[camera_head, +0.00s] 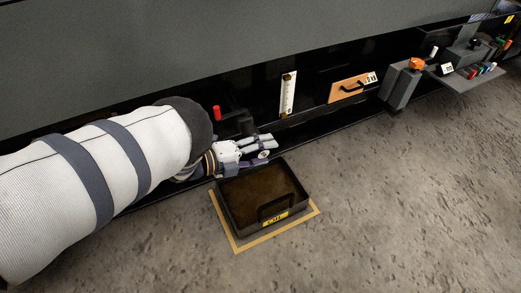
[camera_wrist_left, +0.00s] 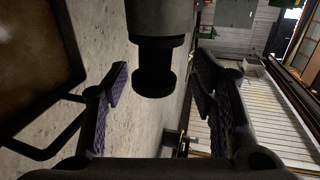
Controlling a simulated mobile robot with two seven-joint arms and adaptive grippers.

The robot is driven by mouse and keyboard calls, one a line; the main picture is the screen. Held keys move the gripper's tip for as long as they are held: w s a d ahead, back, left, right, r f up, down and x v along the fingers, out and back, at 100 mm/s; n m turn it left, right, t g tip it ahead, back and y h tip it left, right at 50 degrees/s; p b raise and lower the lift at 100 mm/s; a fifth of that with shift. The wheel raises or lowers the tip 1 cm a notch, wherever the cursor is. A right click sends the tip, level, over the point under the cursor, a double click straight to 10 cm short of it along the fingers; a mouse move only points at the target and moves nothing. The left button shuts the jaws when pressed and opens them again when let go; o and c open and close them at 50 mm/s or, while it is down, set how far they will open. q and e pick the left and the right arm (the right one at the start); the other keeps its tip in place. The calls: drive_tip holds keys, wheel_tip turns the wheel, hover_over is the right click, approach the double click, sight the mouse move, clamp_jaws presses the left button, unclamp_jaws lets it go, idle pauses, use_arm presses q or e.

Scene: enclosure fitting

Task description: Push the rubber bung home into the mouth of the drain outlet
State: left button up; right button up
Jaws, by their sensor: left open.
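In the left wrist view a thick dark grey cylinder, which looks like the drain outlet (camera_wrist_left: 160,14), comes in from the top edge. A black stepped piece, which looks like the rubber bung (camera_wrist_left: 153,82), sits at its end, with a narrower neck between its wide end and the outlet. My left gripper (camera_head: 267,148) is open, above the back edge of the drip tray. In the wrist view its two ridged fingers stand apart on either side of the bung, with gaps showing.
A black tray (camera_head: 227,205) with brown contents and a handle stands on the floor within a tan outline. A red-topped part (camera_head: 217,113), a white gauge strip (camera_head: 288,94) and an orange panel (camera_head: 343,92) line the dark enclosure. Open floor lies in front.

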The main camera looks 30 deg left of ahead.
use_arm(q)
drive_tip(key=v, duration=1.2)
